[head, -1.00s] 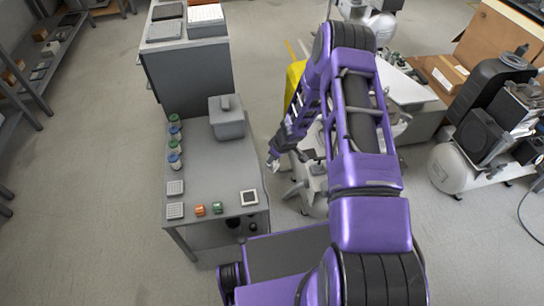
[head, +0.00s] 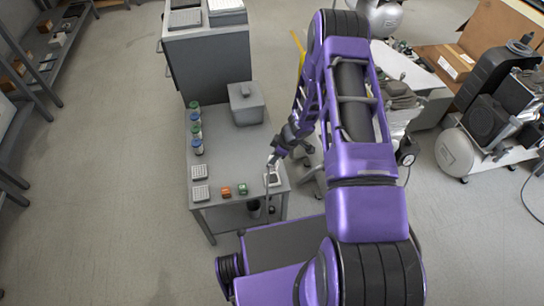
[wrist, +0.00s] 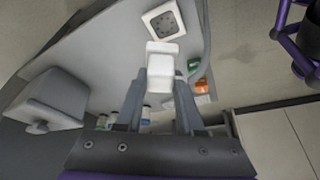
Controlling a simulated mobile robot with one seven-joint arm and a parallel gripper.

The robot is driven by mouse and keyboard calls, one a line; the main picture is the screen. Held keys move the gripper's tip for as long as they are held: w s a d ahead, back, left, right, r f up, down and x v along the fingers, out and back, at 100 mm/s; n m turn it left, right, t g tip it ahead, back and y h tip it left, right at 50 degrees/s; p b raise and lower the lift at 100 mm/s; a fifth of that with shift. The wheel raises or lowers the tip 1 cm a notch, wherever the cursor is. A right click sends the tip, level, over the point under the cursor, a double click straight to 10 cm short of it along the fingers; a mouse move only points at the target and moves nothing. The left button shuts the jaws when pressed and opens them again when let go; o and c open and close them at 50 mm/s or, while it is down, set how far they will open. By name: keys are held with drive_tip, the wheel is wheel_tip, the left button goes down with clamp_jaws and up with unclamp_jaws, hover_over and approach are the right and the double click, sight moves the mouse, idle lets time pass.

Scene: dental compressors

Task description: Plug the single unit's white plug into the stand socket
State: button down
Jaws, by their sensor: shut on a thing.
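The white plug (wrist: 161,70) is between the two grey fingers of my gripper (wrist: 160,98) in the wrist view. The gripper is shut on it, and the plug sticks out past the fingertips. The stand socket (wrist: 164,21) is a white square frame with a grey face, just beyond the plug in that view. A narrow gap shows between them in the picture, but their true distance is hard to judge. In the head view my gripper (head: 274,158) is over the right front of the grey stand (head: 225,160), and the socket (head: 273,180) is partly covered.
A grey lidded box (head: 246,104) stands at the stand's back. Several small jars (head: 196,130) line its left edge. White keypads (head: 200,193), an orange block (head: 226,191) and a green block (head: 243,189) lie near the front. Compressors (head: 490,130) stand at right. Left floor is clear.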

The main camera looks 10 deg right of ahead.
sight(272, 167)
drive_tip(key=shift+s+a, duration=0.15)
drive_tip(key=shift+a, duration=0.05)
drive_tip(key=shift+f, duration=0.15)
wheel_tip(272, 167, down, 5)
drive_tip(key=b, duration=0.5)
drive_tip(key=shift+f, duration=0.95)
drive_tip(key=shift+f, duration=0.35)
idle(0.9)
drive_tip(key=shift+c, duration=2.2)
unclamp_jaws()
drive_tip(key=shift+o, duration=0.2)
drive_tip(key=o, duration=0.4)
